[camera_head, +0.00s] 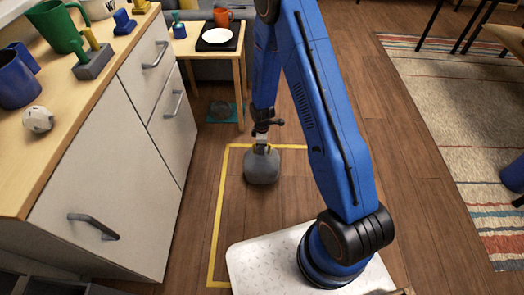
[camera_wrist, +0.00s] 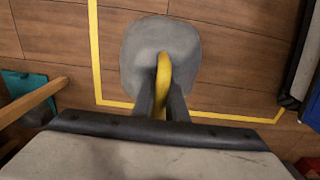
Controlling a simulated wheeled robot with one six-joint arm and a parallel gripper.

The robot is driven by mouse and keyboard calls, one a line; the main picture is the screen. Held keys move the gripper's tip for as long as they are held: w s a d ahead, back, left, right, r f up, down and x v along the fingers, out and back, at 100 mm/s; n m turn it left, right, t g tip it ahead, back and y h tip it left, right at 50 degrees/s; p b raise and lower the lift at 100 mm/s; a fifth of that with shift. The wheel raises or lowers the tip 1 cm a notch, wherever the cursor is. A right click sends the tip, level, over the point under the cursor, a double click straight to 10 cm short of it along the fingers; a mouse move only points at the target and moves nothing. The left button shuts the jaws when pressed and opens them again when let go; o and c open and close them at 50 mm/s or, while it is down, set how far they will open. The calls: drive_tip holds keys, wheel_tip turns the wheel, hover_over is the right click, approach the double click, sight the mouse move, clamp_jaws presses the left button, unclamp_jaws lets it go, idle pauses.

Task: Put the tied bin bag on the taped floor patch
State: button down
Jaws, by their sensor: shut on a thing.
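The tied bin bag (camera_head: 262,168) is a grey, rounded bag with a yellow loop on top. It is inside the far part of the yellow taped floor patch (camera_head: 219,210), near the far tape line. My gripper (camera_head: 262,140) is above the bag and shut on its yellow loop. In the wrist view the grey bag (camera_wrist: 148,50) lies beyond my gripper (camera_wrist: 163,98), whose fingers close on the loop. The yellow tape (camera_wrist: 97,60) runs left of and below the bag there. I cannot tell whether the bag touches the floor.
A white cabinet (camera_head: 110,165) stands on the left, close to the tape. A small wooden table (camera_head: 207,48) is at the back, with a teal mat (camera_head: 238,112) on the floor below. A striped rug (camera_head: 440,120) lies to the right. Bare floor is around the bag.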

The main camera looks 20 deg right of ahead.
drive_tip(key=shift+f, duration=0.75)
drive_tip(key=c, duration=1.8)
unclamp_jaws()
drive_tip(key=shift+o, duration=0.2)
